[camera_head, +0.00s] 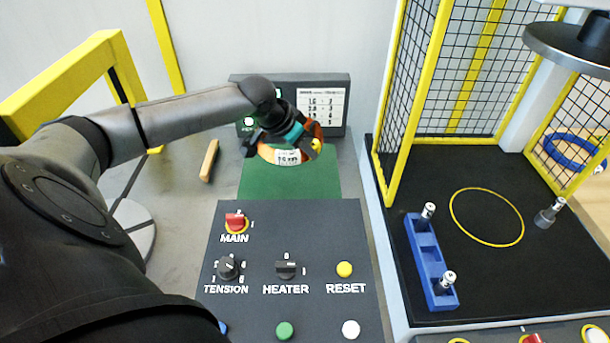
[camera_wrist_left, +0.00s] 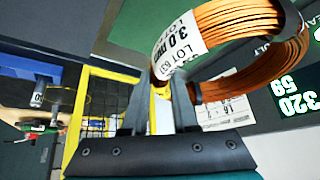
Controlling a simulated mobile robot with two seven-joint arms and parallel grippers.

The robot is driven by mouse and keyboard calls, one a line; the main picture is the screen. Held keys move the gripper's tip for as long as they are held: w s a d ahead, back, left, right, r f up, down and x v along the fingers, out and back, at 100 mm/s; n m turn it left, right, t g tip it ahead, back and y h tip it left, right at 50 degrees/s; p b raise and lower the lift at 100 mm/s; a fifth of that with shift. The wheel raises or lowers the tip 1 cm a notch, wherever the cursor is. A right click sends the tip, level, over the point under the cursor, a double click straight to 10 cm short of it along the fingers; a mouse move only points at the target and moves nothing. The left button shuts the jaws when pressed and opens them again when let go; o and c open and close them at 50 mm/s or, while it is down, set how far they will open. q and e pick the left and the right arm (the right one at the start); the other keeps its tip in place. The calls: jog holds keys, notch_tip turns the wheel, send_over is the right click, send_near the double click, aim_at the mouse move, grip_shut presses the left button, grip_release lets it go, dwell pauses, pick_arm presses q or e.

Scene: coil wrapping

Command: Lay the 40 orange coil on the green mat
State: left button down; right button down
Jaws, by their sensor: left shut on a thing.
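My left gripper (camera_head: 313,146) is shut on an orange coil (camera_head: 265,153) over the far part of the green mat (camera_head: 290,185). The coil is a ring of orange wire with a white label. In the left wrist view the coil (camera_wrist_left: 235,22) is tilted at the fingertips (camera_wrist_left: 164,95), and its label appears to read 3.0 mm and a LOT number. The coil seems held above the mat; the exact gap cannot be told. My right gripper is not in view.
A dark display box (camera_head: 340,108) with a white chart stands behind the mat. A control panel (camera_head: 255,262) with knobs and buttons lies in front. A wooden-coloured bar (camera_head: 209,160) lies left. A yellow-framed mesh cage (camera_head: 415,95) stands right, beside a blue block (camera_head: 430,262).

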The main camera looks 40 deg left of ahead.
aim_at(283, 156)
pick_arm(q)
jog(key=shift+w+f+b, duration=0.15)
jog(key=shift+f+b, duration=0.65)
jog(key=shift+f, duration=3.25)
jog(key=shift+f, duration=0.1)
jog(key=c, duration=1.1)
grip_release()
jog(key=shift+f, duration=0.15)
jog(key=o, duration=0.4)
jog(key=shift+p+v, duration=1.65)
jog(key=shift+v, duration=4.55)
